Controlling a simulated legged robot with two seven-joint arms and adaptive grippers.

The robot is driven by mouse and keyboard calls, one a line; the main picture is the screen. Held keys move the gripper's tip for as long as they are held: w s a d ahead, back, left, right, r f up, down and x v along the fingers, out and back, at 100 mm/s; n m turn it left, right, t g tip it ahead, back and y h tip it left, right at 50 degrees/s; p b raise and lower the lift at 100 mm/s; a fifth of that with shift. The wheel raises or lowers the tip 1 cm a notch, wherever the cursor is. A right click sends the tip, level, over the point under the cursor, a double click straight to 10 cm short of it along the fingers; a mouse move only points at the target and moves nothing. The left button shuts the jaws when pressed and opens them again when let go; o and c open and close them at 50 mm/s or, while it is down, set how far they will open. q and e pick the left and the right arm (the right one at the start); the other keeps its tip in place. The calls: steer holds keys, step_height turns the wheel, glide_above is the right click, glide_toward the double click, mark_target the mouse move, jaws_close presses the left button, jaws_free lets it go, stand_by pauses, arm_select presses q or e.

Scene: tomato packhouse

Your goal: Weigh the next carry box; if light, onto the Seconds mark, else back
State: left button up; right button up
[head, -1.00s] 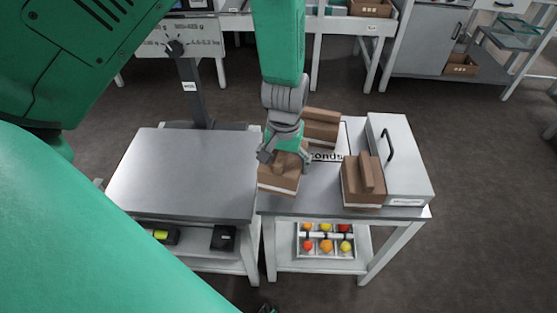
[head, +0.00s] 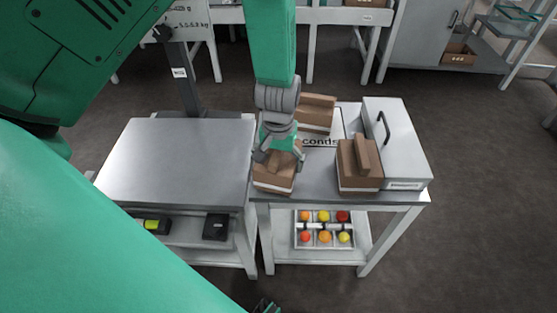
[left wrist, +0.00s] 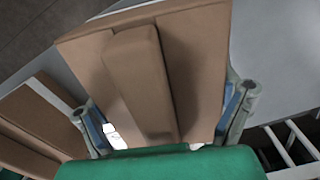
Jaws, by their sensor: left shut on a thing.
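My left gripper (head: 279,158) is shut on a brown carry box (head: 273,180) with a pale lower edge and a raised top ridge. This box is at the front left corner of the right-hand table; I cannot tell if it rests or hangs just above. In the left wrist view the box (left wrist: 195,70) lies between the two fingers. The Seconds mark (head: 320,142) is just behind and right, its lettering partly hidden by the gripper. The scale (head: 175,160), a bare grey platform with a post, stands left. A dark green tip at the bottom edge may be my right gripper (head: 265,307).
One carry box (head: 316,112) stands behind the Seconds lettering and another (head: 359,165) to its right. A grey lidded case (head: 395,140) fills the table's right end. A tray of coloured tomatoes (head: 324,240) is on the shelf below. A narrow gap separates scale and table.

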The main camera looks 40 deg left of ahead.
arm_select(q)
steer(key=shift+a+f, duration=0.1)
steer(key=shift+a, duration=0.4)
steer(key=shift+a+f, duration=0.2)
steer(key=shift+a, duration=0.35)
steer(key=o, duration=1.3)
steer(key=shift+a, duration=0.1)
steer(key=shift+d, duration=0.45)
steer(key=shift+d+r, duration=0.2)
steer(key=shift+d, duration=0.3)
steer(key=shift+a+f, duration=0.1)
steer(key=shift+a, duration=0.5)
steer(key=shift+a+p, duration=0.1)
steer(key=shift+p, duration=0.2)
steer(key=shift+r+p, duration=0.35)
steer(key=shift+r, duration=0.15)
steer(key=r+p, duration=0.1)
steer(key=d+r+p, duration=0.1)
steer(key=r+p, duration=0.1)
steer(key=shift+r, duration=0.3)
steer(key=shift+r+p, duration=0.35)
steer(key=shift+p, duration=0.2)
steer(key=shift+a+r+p, duration=0.45)
steer(key=shift+r+p, duration=0.4)
steer(key=shift+p, duration=0.1)
arm_select(e)
step_height(320, 180, up, 8)
steer(key=a, duration=0.1)
steer(key=shift+a+f, duration=0.2)
steer(key=shift+a, duration=0.05)
